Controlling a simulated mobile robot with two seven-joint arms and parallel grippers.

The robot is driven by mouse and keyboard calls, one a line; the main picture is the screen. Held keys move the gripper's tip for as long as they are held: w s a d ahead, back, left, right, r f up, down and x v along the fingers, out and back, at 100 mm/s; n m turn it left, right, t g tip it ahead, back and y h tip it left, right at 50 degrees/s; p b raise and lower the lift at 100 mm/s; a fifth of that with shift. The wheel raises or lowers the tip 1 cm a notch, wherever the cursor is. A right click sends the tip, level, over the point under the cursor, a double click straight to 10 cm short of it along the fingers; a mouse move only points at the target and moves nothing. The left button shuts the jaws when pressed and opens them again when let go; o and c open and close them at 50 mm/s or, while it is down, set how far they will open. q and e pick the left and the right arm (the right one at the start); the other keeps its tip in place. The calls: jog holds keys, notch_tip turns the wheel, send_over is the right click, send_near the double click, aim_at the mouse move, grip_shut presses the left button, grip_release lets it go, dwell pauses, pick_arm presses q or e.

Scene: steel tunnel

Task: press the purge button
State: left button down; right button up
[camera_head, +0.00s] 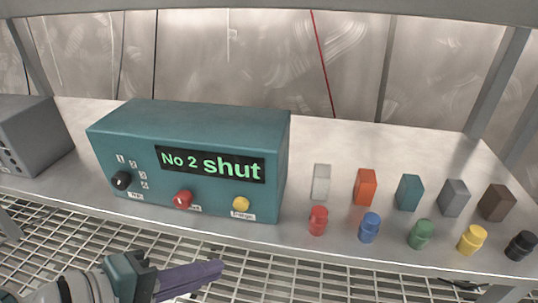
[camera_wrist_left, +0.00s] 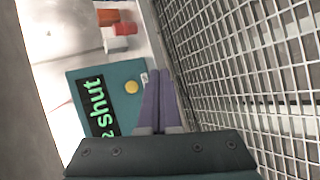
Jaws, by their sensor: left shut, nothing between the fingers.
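A teal control box (camera_head: 190,118) stands on the steel shelf, its display (camera_head: 210,164) reading "No 2 shut". Its front has a black knob (camera_head: 121,180) at left, a red button (camera_head: 183,200) in the middle and a yellow button (camera_head: 241,203) at right. The small labels below them are too blurred to read surely. My left gripper (camera_head: 216,268) is shut and empty, below and in front of the box, apart from it. In the left wrist view, the closed fingers (camera_wrist_left: 158,76) point toward the box edge beside the yellow button (camera_wrist_left: 132,87). My right gripper is not in view.
Several coloured blocks, such as the orange one (camera_head: 365,187), and several round pegs, such as the blue one (camera_head: 369,228), stand right of the box. A grey box (camera_head: 35,135) is at far left. Metal grating (camera_head: 290,265) lies below the shelf's front edge.

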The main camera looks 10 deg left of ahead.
aim_at(241, 204)
pick_arm(q)
jog(key=shift+w+d+b, duration=0.15)
jog(key=shift+w+b, duration=1.2)
jog(key=shift+w, duration=2.9)
jog(key=shift+w, duration=0.15)
jog(key=shift+w, duration=0.3)
jog(key=shift+w, duration=0.35)
jog(key=shift+s, duration=0.15)
jog(key=shift+s+p, duration=0.35)
jog(key=shift+s, duration=0.3)
